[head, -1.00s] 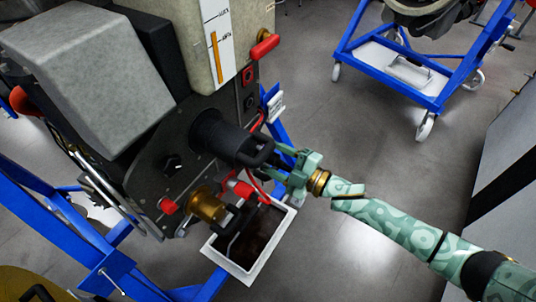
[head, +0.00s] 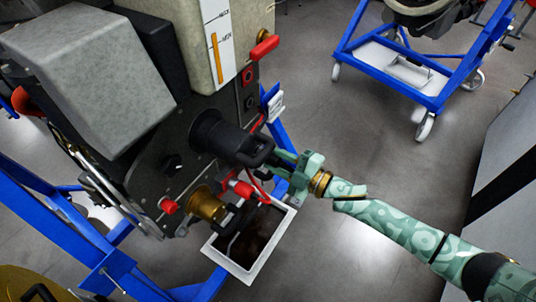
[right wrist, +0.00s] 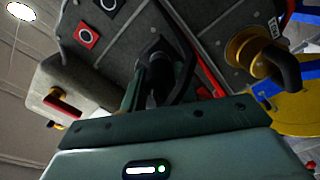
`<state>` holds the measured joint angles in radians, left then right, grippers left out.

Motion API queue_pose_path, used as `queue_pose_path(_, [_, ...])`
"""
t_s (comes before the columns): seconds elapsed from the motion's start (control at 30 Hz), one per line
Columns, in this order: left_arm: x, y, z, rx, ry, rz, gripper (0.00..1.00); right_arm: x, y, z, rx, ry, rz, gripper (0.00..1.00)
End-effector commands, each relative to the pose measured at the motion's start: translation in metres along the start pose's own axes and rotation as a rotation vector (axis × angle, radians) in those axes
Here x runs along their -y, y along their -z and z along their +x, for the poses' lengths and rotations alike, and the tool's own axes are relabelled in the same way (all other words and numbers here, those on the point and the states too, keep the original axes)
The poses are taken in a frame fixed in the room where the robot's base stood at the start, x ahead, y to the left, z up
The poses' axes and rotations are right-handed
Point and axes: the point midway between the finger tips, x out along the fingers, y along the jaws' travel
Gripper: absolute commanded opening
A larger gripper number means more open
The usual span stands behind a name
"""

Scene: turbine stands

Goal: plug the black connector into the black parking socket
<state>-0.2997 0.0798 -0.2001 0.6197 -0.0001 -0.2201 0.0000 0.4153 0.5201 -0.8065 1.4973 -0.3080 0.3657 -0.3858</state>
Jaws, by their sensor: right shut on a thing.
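My right gripper (head: 284,160) is shut on the black connector (right wrist: 158,82), low in front of the dark panel of the turbine unit. My left gripper is out of view.
A red-framed socket (head: 248,76) sits above the black one. A large black cylinder (head: 214,134), a brass fitting (head: 207,205) and a red connector (head: 241,188) with a red cable crowd the area. A white tray (head: 289,223) lies below. Open floor is at right.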

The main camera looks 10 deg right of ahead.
Motion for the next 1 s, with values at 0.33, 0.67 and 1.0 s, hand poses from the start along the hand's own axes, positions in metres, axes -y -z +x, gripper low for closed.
queue_pose_path(0.33, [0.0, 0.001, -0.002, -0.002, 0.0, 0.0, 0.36, 0.0, 0.0, -0.007, 0.0, -0.001, 0.0, 0.0])
queue_pose_path(0.67, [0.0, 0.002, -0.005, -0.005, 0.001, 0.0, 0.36, -0.001, 0.0, -0.016, 0.0, -0.001, 0.001, 0.0])
queue_pose_path(1.0, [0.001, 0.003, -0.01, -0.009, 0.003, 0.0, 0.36, -0.001, 0.0, -0.036, -0.001, -0.001, 0.0, 0.0])
